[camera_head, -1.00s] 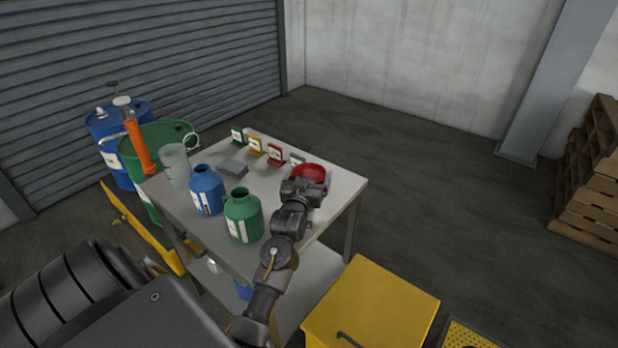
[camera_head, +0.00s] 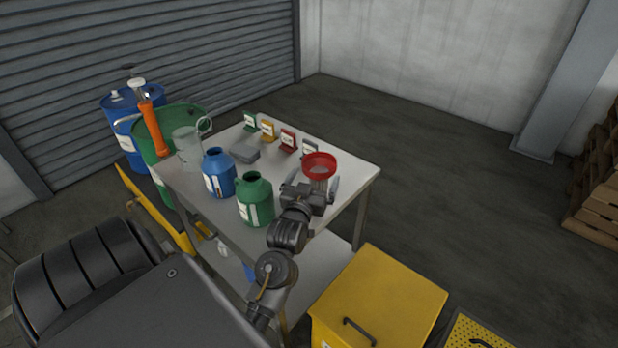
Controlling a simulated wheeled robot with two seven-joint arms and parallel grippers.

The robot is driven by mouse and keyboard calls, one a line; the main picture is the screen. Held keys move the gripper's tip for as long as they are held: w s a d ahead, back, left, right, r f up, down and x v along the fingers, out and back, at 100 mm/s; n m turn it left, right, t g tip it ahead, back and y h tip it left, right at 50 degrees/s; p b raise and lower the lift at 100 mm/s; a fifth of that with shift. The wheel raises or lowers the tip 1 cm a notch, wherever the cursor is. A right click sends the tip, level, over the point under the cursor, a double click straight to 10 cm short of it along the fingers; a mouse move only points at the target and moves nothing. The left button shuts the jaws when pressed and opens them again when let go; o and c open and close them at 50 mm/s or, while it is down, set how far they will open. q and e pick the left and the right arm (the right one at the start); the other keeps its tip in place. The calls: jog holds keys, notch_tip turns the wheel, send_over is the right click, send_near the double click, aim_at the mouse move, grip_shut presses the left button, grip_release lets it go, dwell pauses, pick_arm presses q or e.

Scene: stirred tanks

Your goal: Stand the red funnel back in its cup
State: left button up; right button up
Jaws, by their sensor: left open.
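The red funnel (camera_head: 319,160) is upright at the right end of the table, its wide mouth facing up. Below its rim a pale, greyish shape shows, which looks like its cup (camera_head: 319,186); my gripper partly hides it, so I cannot tell how far the stem sits inside. My left gripper (camera_head: 313,183) is open just in front of and below the funnel's rim, with its fingers spread on either side of the pale shape. I cannot see finger contact. My right gripper is not in view.
A green jug (camera_head: 255,204) and a blue jug (camera_head: 218,177) stand left of my gripper on the table (camera_head: 345,205). Small coloured signs (camera_head: 288,141) line the back edge. A clear pitcher (camera_head: 187,145) stands at the left. A yellow bin (camera_head: 385,295) is in front.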

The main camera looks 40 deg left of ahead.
pick_arm(q)
jog(key=v, duration=0.4)
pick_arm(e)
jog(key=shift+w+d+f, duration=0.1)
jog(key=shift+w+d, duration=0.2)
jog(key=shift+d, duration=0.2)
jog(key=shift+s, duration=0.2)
